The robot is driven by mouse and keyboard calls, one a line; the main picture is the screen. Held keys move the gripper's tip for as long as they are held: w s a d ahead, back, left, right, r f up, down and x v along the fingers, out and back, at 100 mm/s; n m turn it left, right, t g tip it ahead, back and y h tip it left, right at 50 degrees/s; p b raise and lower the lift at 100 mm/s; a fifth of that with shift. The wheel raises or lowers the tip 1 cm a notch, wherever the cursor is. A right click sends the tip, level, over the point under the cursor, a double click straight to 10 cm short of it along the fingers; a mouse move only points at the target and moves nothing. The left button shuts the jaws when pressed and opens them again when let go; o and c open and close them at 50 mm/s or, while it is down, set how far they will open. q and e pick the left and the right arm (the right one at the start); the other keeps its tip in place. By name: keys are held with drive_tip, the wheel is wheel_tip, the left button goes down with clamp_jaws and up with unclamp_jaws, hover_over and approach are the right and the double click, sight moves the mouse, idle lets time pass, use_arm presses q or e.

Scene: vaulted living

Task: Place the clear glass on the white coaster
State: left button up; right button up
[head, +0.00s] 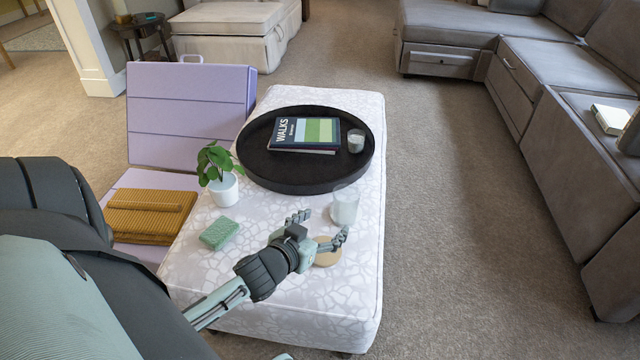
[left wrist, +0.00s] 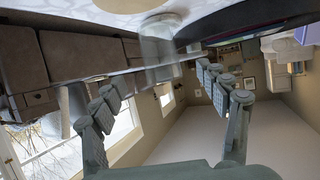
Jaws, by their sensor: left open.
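A clear glass (head: 345,207) stands upright on the white patterned ottoman, just beyond my left gripper (head: 322,227). In the left wrist view the glass (left wrist: 158,46) appears inverted, ahead of and between the open fingers (left wrist: 157,85). The gripper is open and empty, apart from the glass. A round tan coaster (head: 327,256) lies on the ottoman beside the fingers, partly hidden by them; its edge shows in the left wrist view (left wrist: 130,3). I cannot clearly pick out a white coaster; a pale round patch shows at the glass's base.
A round black tray (head: 262,174) holds a book (head: 304,133) and a smaller glass (head: 356,142). A potted plant (head: 222,186) and a green box (head: 219,233) stand left of my gripper on the ottoman (head: 355,295). The ottoman's front right is clear.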

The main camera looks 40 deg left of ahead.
use_arm(q)
drive_tip(key=s+d+m+g, duration=0.1)
drive_tip(key=s+d+g, duration=0.3)
drive_tip(key=s, duration=0.3)
drive_tip(key=s+d+r+m+g, duration=0.1)
drive_tip(key=s+d+g, duration=0.3)
drive_tip(key=s, duration=0.4)
drive_tip(key=shift+s+d+m+g+h, duration=0.2)
drive_tip(key=shift+s+m+g+h, duration=0.15)
drive_tip(key=shift+m, duration=0.35)
use_arm(e)
drive_tip(key=shift+s, duration=0.1)
use_arm(q)
drive_tip(key=shift+r, duration=0.1)
